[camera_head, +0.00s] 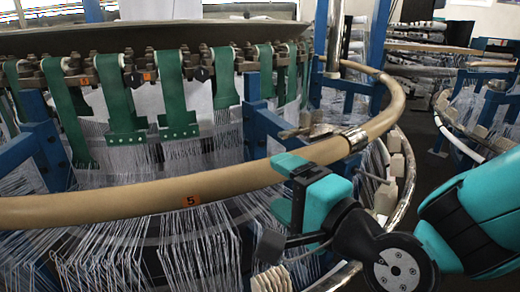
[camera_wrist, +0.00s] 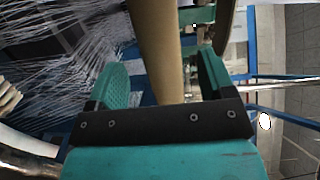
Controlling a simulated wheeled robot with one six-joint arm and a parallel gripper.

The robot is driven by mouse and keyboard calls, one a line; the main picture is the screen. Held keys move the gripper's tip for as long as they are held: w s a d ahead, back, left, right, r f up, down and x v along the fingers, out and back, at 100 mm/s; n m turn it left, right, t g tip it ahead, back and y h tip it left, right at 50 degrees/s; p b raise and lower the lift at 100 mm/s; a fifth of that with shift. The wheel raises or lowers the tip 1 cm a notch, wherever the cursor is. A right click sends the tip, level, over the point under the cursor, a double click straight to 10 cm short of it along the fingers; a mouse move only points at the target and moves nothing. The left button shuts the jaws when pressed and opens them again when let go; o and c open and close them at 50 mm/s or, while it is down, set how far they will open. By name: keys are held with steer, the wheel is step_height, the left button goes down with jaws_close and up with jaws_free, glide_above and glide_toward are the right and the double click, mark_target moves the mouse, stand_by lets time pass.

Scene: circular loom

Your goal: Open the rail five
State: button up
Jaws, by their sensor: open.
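The tan curved rail five (camera_head: 100,208) runs across the front of the loom. It carries an orange label "5" (camera_head: 190,201). A metal sleeve (camera_head: 355,138) sits on the rail to the right of my gripper. My gripper (camera_head: 288,188) is open at the rail, right of the label, with its upper finger overlapping the rail in the picture. In the wrist view the rail (camera_wrist: 155,40) runs between the two teal fingers of my gripper (camera_wrist: 162,80), with gaps on both sides. I cannot tell whether either finger touches it.
Green straps (camera_head: 122,95) hang from the loom ring behind the rail. Blue posts (camera_head: 262,130) stand behind it. Many thin threads (camera_head: 100,245) hang below the rail. A lower metal rail with pale blocks (camera_head: 386,198) curves near my arm. Another loom stands at the right.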

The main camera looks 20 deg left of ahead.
mark_target(271, 179)
steer(key=p+x, duration=0.1)
steer(key=x, duration=0.5)
